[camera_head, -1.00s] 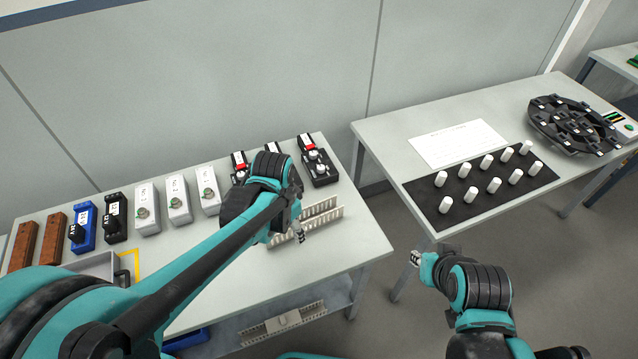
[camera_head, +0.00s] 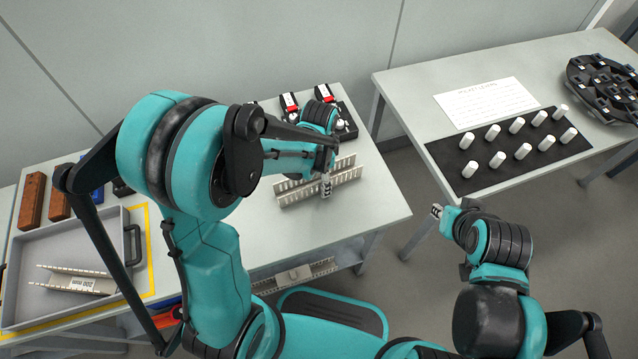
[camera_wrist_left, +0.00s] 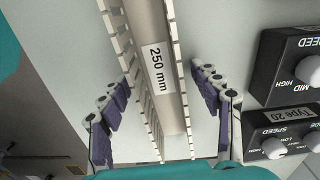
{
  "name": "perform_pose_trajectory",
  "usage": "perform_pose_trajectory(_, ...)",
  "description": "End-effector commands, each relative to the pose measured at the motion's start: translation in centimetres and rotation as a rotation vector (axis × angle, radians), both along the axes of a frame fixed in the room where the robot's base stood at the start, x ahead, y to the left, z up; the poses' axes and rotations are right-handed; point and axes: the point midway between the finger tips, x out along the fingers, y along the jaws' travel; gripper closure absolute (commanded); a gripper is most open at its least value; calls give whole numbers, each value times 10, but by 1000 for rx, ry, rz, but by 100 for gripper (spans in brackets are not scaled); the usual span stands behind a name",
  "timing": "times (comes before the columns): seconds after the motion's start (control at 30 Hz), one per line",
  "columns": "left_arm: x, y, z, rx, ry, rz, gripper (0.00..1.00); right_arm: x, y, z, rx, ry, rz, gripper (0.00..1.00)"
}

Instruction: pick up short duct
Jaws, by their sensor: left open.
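A slotted light-beige wiring duct (camera_head: 345,178) lies on the left table. The left wrist view shows this duct (camera_wrist_left: 152,35) with a white "250 mm" label. My left gripper (camera_head: 326,185) is over it. In the left wrist view my left gripper (camera_wrist_left: 163,115) is open, with one finger on each side of the duct and nothing gripped. Another slotted duct (camera_head: 75,282), with a label that seems to read 200 mm, lies in the grey tray (camera_head: 30,245) at the left. My right gripper (camera_head: 437,211) hangs near the right table, its jaws too small to judge.
Black switch boxes (camera_head: 350,122) stand just behind the duct; Speed-labelled boxes (camera_wrist_left: 290,65) are close to the right finger. Brown blocks (camera_head: 32,200) stand at the back left. The right table holds a black mat (camera_head: 470,175) with several white cylinders. Table space right of the duct is clear.

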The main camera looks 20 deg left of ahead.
Motion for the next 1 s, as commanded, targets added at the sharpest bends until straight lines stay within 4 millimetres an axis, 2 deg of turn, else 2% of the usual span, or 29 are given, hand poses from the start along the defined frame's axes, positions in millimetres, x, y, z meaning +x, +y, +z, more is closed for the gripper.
perform_pose_trajectory(0.2, 0, 0, -2, 0, 0, 0, 36, 0, 0, 0, 0, 0, 0, 74)
perform_pose_trajectory(0.27, 0, 0, -2, 0, 0, 0, 49, 0, 0, 0, 0, 0, 0, 74)
perform_pose_trajectory(0.4, 0, 0, -2, 0, 0, 0, 86, 0, 0, 0, 0, 0, 0, 74)
perform_pose_trajectory(0.43, 0, 0, -2, 0, 0, 0, 92, 0, 0, 0, 0, 0, 0, 74)
perform_pose_trajectory(0.77, 0, 0, 0, 0, 0, 0, 92, 0, 0, 1, 0, 0, 0, 74)
perform_pose_trajectory(0.87, 0, 0, 7, 0, 0, 0, 92, 0, 0, 5, 0, 0, 0, 74)
perform_pose_trajectory(1.0, 0, 0, 25, 0, 0, 0, 92, 0, 0, 15, 0, 0, 0, 74)
